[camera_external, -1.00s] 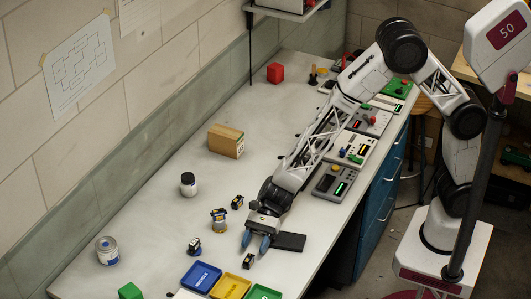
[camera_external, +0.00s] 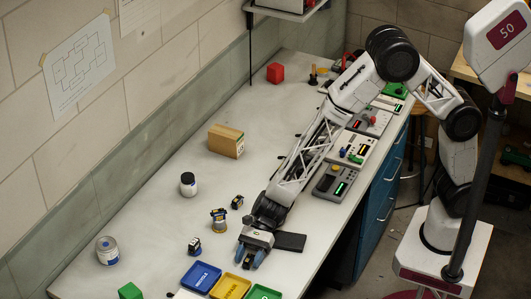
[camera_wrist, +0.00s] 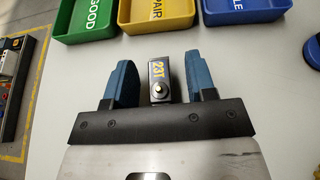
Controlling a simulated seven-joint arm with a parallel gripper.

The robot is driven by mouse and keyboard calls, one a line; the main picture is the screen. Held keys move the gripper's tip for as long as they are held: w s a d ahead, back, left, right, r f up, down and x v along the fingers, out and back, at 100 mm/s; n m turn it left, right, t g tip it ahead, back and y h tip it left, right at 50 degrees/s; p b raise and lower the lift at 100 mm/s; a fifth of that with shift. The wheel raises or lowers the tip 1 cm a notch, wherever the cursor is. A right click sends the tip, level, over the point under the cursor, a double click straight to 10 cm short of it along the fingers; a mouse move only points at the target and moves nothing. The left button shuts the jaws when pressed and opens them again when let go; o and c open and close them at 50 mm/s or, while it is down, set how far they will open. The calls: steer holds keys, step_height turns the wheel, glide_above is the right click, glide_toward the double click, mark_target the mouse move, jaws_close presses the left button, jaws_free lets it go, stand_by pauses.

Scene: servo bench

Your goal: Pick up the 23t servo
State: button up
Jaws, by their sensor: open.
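The 23T servo (camera_wrist: 160,80) is a small dark box with a yellow "23T" label and a round metal shaft on top. In the wrist view it stands between the two blue fingers of my gripper (camera_wrist: 162,82), with a gap on each side. My gripper is open and holds nothing.
Green (camera_wrist: 86,32), yellow (camera_wrist: 155,30) and blue (camera_wrist: 242,17) trays stand just beyond the servo. Other small servos (camera_external: 194,245) (camera_external: 237,202) and a dark flat pad (camera_external: 290,242) lie near my gripper.

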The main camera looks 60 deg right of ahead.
mark_target(250, 256)
steer(key=shift+c, duration=0.3)
jaws_close()
steer(key=shift+r, duration=0.1)
steer(key=shift+r, duration=1.55)
steer(key=shift+s+d+r, duration=0.2)
steer(key=shift+d, duration=0.05)
steer(key=s+d, duration=0.3)
steer(key=s+d+r, duration=0.1)
steer(key=s+d, duration=0.6)
steer(key=d, duration=0.1)
steer(key=shift+s+d+r, duration=0.1)
steer(key=shift+s+r, duration=0.05)
steer(key=shift+s, duration=0.15)
